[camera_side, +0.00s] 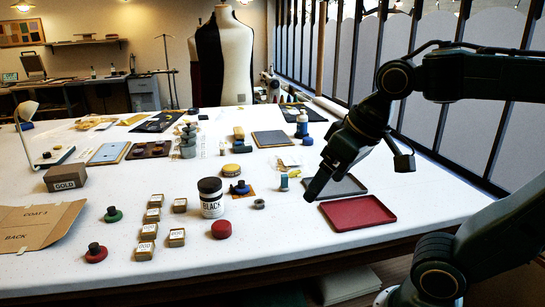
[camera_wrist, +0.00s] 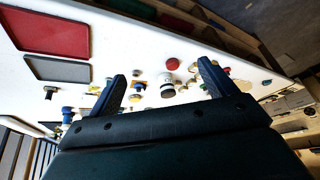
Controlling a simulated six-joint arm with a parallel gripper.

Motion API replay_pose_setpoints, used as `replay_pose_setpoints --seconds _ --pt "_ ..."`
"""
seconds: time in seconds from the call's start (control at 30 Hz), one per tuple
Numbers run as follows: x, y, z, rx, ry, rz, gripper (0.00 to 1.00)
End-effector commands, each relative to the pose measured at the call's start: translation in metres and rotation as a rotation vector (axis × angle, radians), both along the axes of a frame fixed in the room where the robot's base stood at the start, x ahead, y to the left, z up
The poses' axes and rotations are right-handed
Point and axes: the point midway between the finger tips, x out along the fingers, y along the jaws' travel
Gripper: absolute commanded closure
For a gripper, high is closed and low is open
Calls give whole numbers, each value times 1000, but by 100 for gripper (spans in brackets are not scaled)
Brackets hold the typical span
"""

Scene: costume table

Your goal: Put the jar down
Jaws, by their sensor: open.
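A white jar (camera_side: 212,207) with a dark lid and the word BLACK on its label stands upright on the white table in the side view. In the wrist view the jar (camera_wrist: 167,84) shows small, beyond and between the fingers. My gripper (camera_side: 311,193) is to the right of the jar, apart from it, above the table by the trays. In the wrist view my gripper (camera_wrist: 162,72) has its two fingers wide apart with nothing between them.
A red tray (camera_side: 357,212) and a grey tray (camera_side: 335,188) lie at the right, near my gripper. A red round piece (camera_side: 221,229) is just in front of the jar. Several small labelled blocks (camera_side: 147,232) stand to its left. A brown GOLD box (camera_side: 66,178) is further left.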

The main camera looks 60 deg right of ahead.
Motion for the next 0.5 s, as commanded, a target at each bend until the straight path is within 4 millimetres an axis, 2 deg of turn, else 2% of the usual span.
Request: replay_pose_setpoints --seconds 0.1,0.2,0.5 --pt "-18 1 -12 -30 -25 66 16" --pt "-26 2 -20 -47 -37 102 16" --pt "-31 2 -24 -59 -43 125 16"
